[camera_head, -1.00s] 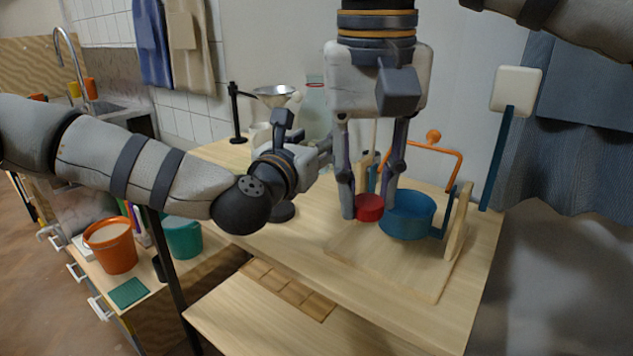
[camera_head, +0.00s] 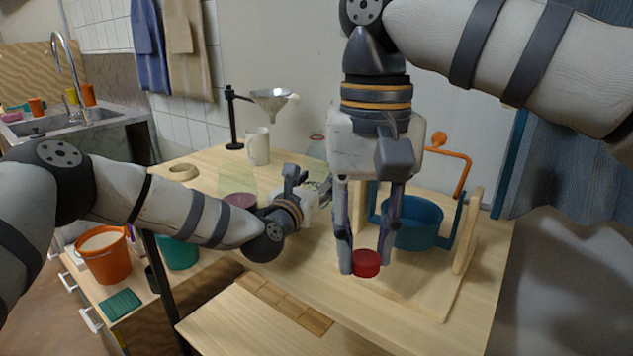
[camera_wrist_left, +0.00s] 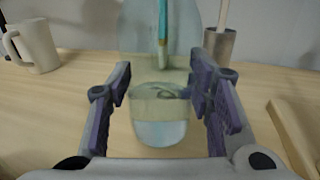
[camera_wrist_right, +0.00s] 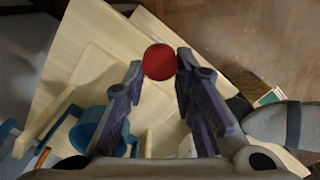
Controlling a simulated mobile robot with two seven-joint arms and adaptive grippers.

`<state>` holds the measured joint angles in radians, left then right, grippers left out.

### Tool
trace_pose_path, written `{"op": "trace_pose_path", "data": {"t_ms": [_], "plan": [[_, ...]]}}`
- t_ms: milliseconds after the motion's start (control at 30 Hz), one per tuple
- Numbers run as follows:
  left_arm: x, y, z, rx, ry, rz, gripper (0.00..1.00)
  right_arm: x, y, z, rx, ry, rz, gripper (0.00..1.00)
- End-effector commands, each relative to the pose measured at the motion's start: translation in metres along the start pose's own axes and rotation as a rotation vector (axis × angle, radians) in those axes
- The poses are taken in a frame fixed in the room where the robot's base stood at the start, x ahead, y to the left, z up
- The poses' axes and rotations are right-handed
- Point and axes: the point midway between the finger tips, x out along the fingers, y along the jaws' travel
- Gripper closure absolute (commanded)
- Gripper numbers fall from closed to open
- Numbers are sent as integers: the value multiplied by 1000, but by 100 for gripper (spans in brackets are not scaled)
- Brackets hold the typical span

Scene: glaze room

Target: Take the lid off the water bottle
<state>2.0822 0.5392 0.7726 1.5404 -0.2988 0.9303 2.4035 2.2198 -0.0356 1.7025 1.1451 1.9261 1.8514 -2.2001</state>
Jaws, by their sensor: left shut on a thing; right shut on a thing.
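The red lid (camera_head: 366,263) is between the fingertips of my right gripper (camera_head: 364,264), held in front of the blue pot and apart from any bottle. It also shows in the right wrist view (camera_wrist_right: 159,62), with no bottle visible under it. My left gripper (camera_head: 326,190) is partly hidden behind the right gripper in the head view. In the left wrist view its fingers (camera_wrist_left: 160,95) stand on both sides of a clear bottle (camera_wrist_left: 160,125) with pale liquid low in it, and are shut on it.
The blue pot (camera_head: 418,222) stands in a wooden frame right of the grippers. A white mug (camera_head: 257,147) and a funnel on a stand (camera_head: 272,103) are at the back. An orange bucket (camera_head: 103,256) is at lower left. The table front is mostly clear.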

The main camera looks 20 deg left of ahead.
Motion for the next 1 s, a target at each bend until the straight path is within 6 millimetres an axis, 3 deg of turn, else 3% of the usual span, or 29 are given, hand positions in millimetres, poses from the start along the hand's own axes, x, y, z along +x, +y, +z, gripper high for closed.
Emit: {"op": "trace_pose_path", "data": {"t_ms": [267, 300, 367, 767, 1000], "plan": [[0, 0, -3, -1, -1, 0, 100, 5, 0, -1, 0, -7, -2, 100], [0, 0, -2, 0, -1, -1, 46, 4, 0, -1, 0, -6, -2, 100], [0, 0, -2, 0, -1, 0, 33, 4, 0, -1, 0, -5, -2, 100], [0, 0, 6, 1, -6, 0, 33, -5, 0, 1, 0, 7, 2, 100], [-45, 0, 6, -1, -3, -1, 33, -21, -2, 6, 0, 34, 11, 100]]}}
